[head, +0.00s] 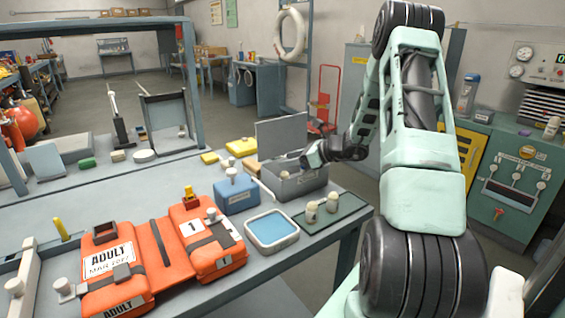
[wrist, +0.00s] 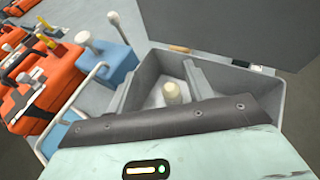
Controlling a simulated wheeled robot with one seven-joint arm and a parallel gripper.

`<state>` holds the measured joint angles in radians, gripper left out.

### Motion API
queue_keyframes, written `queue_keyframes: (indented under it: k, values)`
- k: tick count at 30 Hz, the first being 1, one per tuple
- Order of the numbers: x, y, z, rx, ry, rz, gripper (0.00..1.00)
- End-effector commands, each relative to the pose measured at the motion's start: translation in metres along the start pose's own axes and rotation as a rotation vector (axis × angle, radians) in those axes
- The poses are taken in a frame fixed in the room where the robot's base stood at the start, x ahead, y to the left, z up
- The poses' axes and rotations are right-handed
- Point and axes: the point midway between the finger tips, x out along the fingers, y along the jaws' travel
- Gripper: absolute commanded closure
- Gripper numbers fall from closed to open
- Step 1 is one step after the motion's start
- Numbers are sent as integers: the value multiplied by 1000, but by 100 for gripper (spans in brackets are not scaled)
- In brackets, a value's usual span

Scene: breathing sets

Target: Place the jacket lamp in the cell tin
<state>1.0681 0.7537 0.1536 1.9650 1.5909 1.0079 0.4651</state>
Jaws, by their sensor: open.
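The cell tin (head: 313,184) is a grey open box with its lid raised, at the table's right end in the head view. In the wrist view the tin (wrist: 245,95) shows inner dividers. A small cream, round-topped piece, which looks like a lamp (wrist: 172,92), stands inside it between the dividers. My gripper (head: 308,160) is open above the tin's right part, apart from the cream piece. Its fingertips are hard to make out, and its dark edge hides the tin's near side in the wrist view.
Two similar cream pieces (head: 311,211) stand on a green tray (head: 345,207) in front of the tin. A blue box (head: 236,196) with a white-topped stem, a blue-filled tray (head: 271,228) and an orange life jacket (head: 160,250) lie to the left. The raised lid (head: 281,134) stands behind.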

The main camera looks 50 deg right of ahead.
Motion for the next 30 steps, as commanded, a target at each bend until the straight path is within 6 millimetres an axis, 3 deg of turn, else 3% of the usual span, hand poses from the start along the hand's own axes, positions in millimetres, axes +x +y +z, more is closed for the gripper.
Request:
queue_keyframes:
  k: [6, 12, 18, 22, 26, 29, 30]
  values:
    - [-49, -1, 0, -2, -3, -4, 48]
    - [-76, -1, 2, -4, -4, -2, 48]
    - [-85, 0, 2, -2, -4, 0, 48]
    - [-79, 6, 6, -18, 1, 20, 48]
    - [-46, 50, 25, -134, 44, 155, 48]
    - [-8, 119, 46, -319, 101, 350, 48]
    - [4, 151, 52, -411, 124, 441, 48]
